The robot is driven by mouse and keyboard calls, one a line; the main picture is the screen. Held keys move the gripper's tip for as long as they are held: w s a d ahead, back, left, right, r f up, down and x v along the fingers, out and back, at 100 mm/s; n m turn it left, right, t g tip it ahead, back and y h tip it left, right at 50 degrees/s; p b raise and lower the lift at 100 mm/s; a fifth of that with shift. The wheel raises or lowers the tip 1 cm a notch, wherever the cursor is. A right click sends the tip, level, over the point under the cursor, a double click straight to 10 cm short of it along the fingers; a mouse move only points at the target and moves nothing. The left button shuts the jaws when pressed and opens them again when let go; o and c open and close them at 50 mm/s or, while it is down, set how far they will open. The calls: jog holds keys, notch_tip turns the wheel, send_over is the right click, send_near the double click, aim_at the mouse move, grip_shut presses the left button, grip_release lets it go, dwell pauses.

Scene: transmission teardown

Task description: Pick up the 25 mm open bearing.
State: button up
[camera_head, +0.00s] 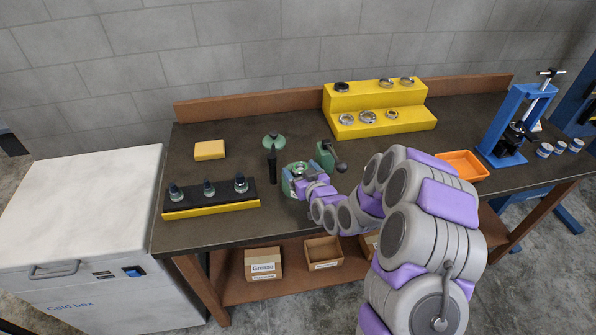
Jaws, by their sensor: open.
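Several ring-shaped bearings sit on a yellow two-step rack (400,98) at the back of the bench. The upper step holds a dark ring (341,87) and two metallic rings (386,83). The lower step holds a large ring (367,117) between two others (346,119). No size label is readable, so I cannot tell which is the 25 mm open bearing. My gripper (297,184) is low over the middle of the bench, left of and in front of the rack, beside green parts (287,176). It is open; its fingers are small and partly hidden.
A green part with a dark handle (327,155) stands right of my gripper. A black-topped yellow stand (213,206) holds several small parts at left. A blue press (512,125) and an orange tray (461,166) are at right. Bare bench lies between rack and orange tray.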

jog(key=shift+w+f, duration=0.15)
jog(key=shift+w, duration=0.7)
jog(key=shift+c, duration=0.3)
